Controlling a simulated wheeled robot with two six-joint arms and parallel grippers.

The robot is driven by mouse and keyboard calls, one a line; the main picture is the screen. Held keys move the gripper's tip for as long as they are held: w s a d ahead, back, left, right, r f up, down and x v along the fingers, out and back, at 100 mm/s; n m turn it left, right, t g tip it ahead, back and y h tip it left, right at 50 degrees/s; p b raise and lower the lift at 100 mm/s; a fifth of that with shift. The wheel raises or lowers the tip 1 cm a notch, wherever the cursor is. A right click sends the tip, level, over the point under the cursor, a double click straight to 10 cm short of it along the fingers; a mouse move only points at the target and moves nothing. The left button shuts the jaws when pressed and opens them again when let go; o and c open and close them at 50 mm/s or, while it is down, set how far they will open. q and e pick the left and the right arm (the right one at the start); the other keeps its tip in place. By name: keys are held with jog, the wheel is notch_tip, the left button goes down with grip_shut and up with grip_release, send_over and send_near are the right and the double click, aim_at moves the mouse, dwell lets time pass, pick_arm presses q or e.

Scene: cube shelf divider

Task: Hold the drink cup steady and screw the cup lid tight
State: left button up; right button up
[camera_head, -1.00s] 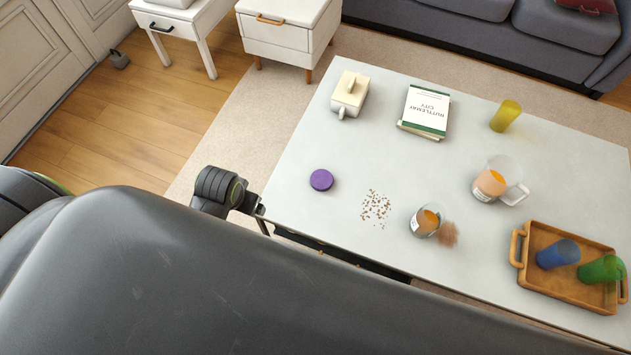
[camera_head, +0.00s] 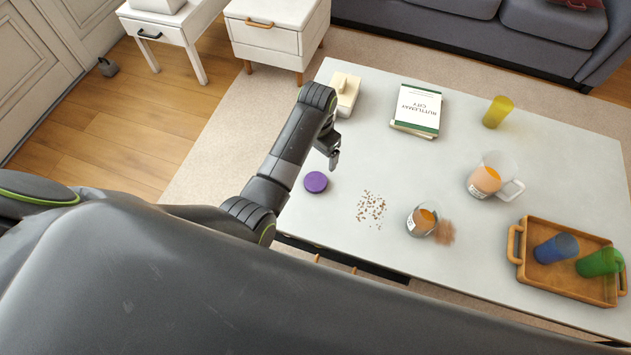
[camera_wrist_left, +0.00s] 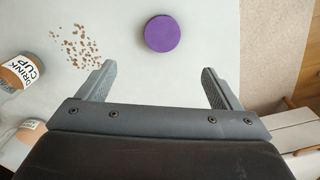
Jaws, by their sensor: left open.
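The purple round cup lid (camera_head: 316,182) lies flat on the white table near its left front edge. It also shows in the left wrist view (camera_wrist_left: 162,34), beyond and between my open fingers. The drink cup (camera_head: 421,221), clear with orange contents and a white label, stands to the right of the lid; in the left wrist view its "DRINK CUP" label (camera_wrist_left: 22,70) shows at the left edge. My left gripper (camera_head: 334,160) is open and empty above the table, just behind the lid in the head view. My right gripper is not in view.
Brown crumbs (camera_head: 371,208) lie between lid and cup, and a brown patch (camera_head: 444,232) lies beside the cup. A pitcher (camera_head: 488,178), yellow cup (camera_head: 497,112), book (camera_head: 416,108), cream box (camera_head: 345,92) and wooden tray (camera_head: 518,246) with blue and green cups share the table.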

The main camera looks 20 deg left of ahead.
pick_arm(q)
jog(key=b, duration=0.2)
send_over(315, 181)
jog(key=f, duration=0.8)
jog(key=shift+s+d+f, duration=0.1)
jog(key=shift+d+f, duration=0.05)
jog(key=shift+d, duration=0.05)
jog(key=shift+f+b, duration=0.35)
jog(key=shift+f, duration=0.45)
jog(key=shift+a+f+b, duration=0.15)
jog(key=shift+f+b, duration=0.6)
jog(key=shift+f, duration=0.85)
jog(key=shift+f+b, duration=0.35)
jog(key=shift+f, duration=0.65)
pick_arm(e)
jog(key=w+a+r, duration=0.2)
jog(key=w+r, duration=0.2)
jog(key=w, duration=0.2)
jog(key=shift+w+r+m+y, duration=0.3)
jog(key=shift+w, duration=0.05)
pick_arm(q)
jog(key=c, duration=1)
jog(key=shift+c, duration=0.2)
jog(key=shift+r, duration=0.15)
